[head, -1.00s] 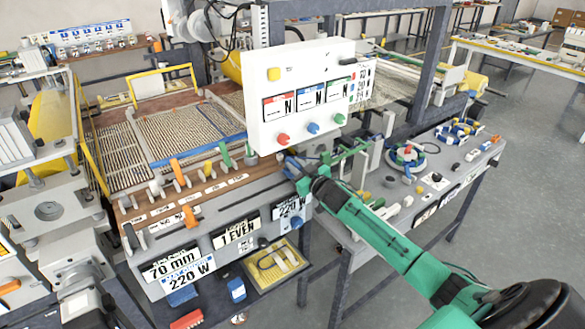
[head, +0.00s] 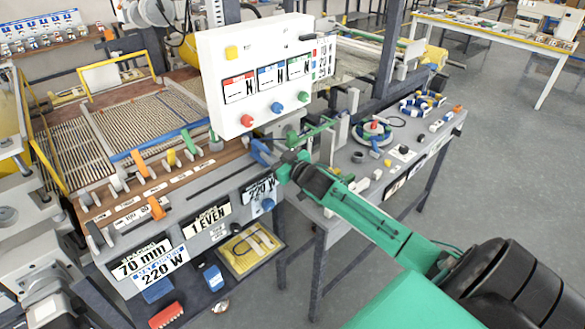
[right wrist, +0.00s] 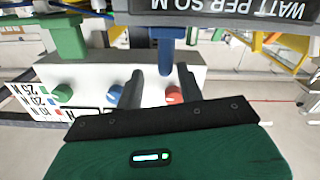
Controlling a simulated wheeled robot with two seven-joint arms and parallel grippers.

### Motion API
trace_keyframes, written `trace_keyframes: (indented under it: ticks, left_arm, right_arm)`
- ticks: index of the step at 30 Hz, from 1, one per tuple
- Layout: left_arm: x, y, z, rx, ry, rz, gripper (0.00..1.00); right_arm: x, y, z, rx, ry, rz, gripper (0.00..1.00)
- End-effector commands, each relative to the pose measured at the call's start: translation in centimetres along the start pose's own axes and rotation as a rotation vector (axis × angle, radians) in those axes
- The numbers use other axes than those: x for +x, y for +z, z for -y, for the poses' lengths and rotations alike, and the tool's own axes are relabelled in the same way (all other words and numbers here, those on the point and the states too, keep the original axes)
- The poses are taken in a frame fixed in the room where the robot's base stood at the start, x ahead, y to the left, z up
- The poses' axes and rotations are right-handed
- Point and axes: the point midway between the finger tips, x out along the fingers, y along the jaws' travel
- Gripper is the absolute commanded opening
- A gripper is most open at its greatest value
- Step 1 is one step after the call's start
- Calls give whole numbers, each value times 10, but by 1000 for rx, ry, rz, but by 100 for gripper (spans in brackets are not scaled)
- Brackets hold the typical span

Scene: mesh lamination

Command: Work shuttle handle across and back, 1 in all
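A blue handle (head: 262,152) stands at the right end of the front panel, below the white control box. It also shows in the right wrist view (right wrist: 165,58), pointing from a dark labelled panel toward my gripper. My right gripper (head: 276,165) is at this handle, its arm coming in from the lower right. In the right wrist view its two dark fingers (right wrist: 155,88) are apart, with the end of the blue handle between their tips, nearer one finger. I cannot tell whether they touch. My left gripper is not in view.
The white control box (head: 262,75) with coloured knobs hangs just above. A green handle (head: 315,132) is close to the right gripper. A dark slot (head: 215,182) runs left along the panel. Orange levers (head: 155,207) stand farther left. A side table (head: 400,155) holds several parts.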

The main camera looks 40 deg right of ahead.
Motion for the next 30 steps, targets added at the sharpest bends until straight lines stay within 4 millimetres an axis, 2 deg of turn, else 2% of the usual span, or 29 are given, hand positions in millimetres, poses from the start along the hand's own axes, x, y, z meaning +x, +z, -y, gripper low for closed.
trace_keyframes:
  ticks: [6,15,21,30]
  left_arm:
    - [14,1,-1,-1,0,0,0]
    - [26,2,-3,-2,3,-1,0]
    - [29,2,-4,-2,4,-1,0]
    - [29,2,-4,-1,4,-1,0]
  right_arm:
    - [-37,4,0,-2,-1,1,38]
    - [-77,3,-1,-1,1,1,38]
    - [-90,1,-2,-1,2,0,38]
    - [-93,0,-3,-1,2,0,38]
